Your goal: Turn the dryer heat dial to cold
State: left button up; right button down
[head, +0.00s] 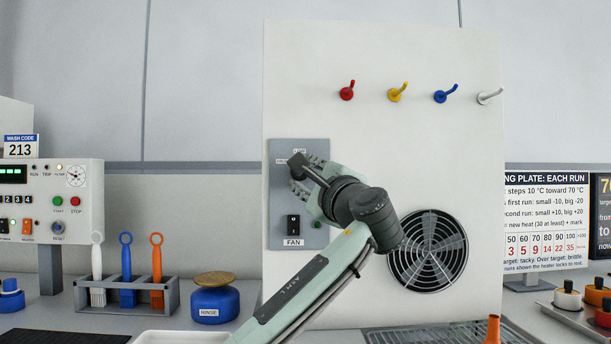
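The grey dryer control panel (283,213) is on the left part of a large white upright board. The heat dial (296,159) is near the panel's top; only a dark part of it shows, with small labels around it that I cannot read reliably. My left gripper (303,172) is at the dial, in front of the panel, and covers most of it. I cannot tell whether the fingers touch the dial or how far apart they are. The dial's pointing direction is unclear. My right gripper is not in view.
A black FAN switch (293,224) sits just below the gripper. A round fan grille (428,251) is at right. Several coloured pegs stick out above. A brush rack (126,293) and a blue RINSE pot (215,304) stand left of my arm.

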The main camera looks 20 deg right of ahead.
pick_arm(q)
jog(key=o, duration=0.4)
jog(key=v, duration=1.2)
